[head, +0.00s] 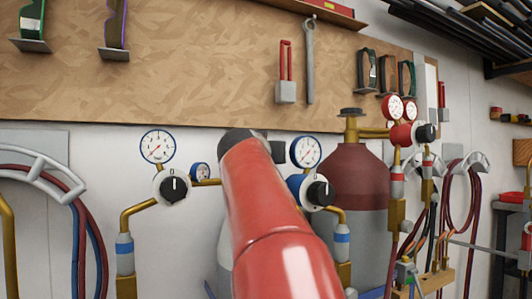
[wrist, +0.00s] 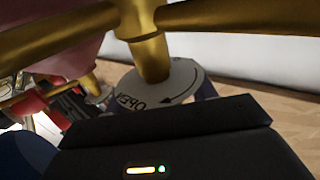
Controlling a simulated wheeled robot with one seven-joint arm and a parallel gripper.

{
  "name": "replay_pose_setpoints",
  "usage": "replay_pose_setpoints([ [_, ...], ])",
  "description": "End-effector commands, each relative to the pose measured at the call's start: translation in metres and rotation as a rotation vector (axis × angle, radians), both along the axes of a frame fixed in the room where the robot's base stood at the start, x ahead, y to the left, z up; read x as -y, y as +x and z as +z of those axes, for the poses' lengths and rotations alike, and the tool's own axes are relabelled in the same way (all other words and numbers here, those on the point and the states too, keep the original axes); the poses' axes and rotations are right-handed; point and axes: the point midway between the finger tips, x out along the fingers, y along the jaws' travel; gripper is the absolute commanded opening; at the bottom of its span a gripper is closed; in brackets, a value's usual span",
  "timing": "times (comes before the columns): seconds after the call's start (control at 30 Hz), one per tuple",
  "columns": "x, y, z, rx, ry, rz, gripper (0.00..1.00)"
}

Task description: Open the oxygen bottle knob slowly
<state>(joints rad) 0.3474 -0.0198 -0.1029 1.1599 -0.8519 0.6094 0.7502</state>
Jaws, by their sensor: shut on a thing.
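In the wrist view, the oxygen bottle knob (wrist: 155,95) shows as a pale disc with the word OPEN and an arrow on its face. A brass valve stem (wrist: 150,55) meets its middle. My gripper (wrist: 165,125) is a dark body right against the near side of the disc, shut on the knob; its fingertips are mostly hidden. In the head view, my red arm covers the knob and gripper. A pale strip of what seems to be the oxygen bottle (head: 224,262) shows left of the arm, among blue-rimmed gauges (head: 158,147).
A dark red bottle (head: 347,180) stands right of my arm with red gauges (head: 393,107) beside it. Black regulator knobs (head: 174,187) and brass pipes flank the arm closely. Hoses hang on both sides. A wooden tool board (head: 190,75) is on the wall above.

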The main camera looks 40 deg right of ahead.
Motion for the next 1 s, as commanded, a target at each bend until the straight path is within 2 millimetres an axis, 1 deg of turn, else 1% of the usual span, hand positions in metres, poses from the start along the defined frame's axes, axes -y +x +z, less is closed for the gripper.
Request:
replay_pose_setpoints([
  [0.27,0.0,0.0,0.0,0.001,0.0,0.006,0.33],
  [0.3,0.0,0.0,0.0,0.001,0.0,0.006,0.58],
  [0.43,0.0,0.0,0.0,0.001,0.0,0.005,0.75],
  [0.47,0.0,0.0,0.0,0.001,0.0,0.005,0.77],
  [0.77,-0.002,-0.002,0.0,0.002,-0.001,0.006,0.77],
  [0.87,-0.01,-0.008,-0.001,0.003,-0.001,0.008,0.77],
  [1.0,-0.029,-0.023,-0.002,0.005,-0.001,0.008,0.77],
])
